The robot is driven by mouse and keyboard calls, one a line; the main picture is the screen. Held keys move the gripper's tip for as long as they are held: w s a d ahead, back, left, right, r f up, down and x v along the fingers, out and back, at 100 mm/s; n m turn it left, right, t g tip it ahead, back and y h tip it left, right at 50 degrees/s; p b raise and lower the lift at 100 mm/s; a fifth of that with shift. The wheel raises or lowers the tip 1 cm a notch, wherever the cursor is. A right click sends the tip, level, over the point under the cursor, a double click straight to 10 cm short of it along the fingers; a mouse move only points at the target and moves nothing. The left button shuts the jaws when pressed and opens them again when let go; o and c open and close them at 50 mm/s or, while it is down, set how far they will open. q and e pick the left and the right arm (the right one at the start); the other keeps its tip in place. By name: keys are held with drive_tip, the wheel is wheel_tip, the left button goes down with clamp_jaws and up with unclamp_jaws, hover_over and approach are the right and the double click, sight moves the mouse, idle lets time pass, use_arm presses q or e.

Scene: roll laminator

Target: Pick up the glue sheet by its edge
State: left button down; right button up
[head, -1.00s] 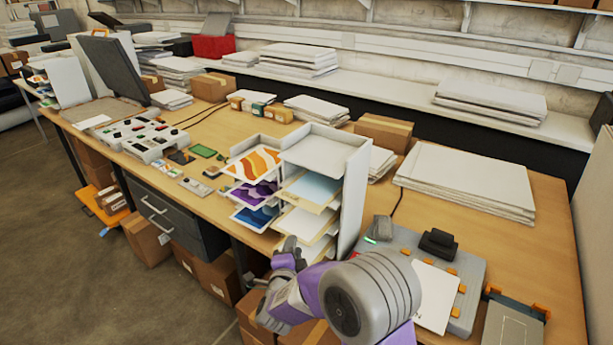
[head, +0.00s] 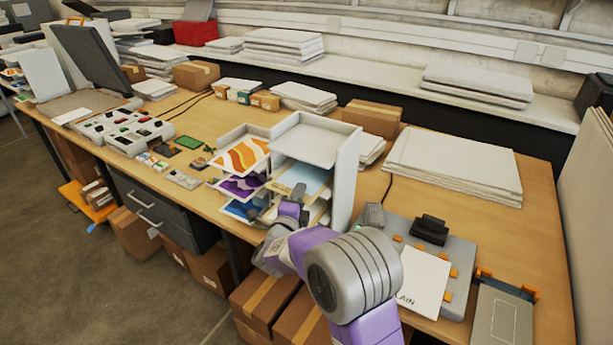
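A white tray rack (head: 347,175) stands near the table's front edge, with sheets on its stacked shelves. Its upper shelf holds a pale blue sheet with a tan border (head: 312,178); the lower sheets are largely hidden behind my arm. No sheet is clearly marked as glue, so I cannot tell which is the glue sheet. My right gripper (head: 297,194) is at the open front of this rack, overlapping the pale blue sheet's front edge in the picture. Its fingers are small and dark; I cannot tell whether they are open or touching a sheet. My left gripper is not in view.
Beside the rack, another holder has orange, purple and blue printed sheets (head: 240,156). A grey machine (head: 458,258) to the right bears a white sheet (head: 421,283) with partly hidden lettering. Big white sheet stacks (head: 455,160) lie behind. Cardboard boxes (head: 270,300) stand below the table edge.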

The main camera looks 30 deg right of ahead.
clamp_jaws()
drive_tip(key=shift+a, duration=0.1)
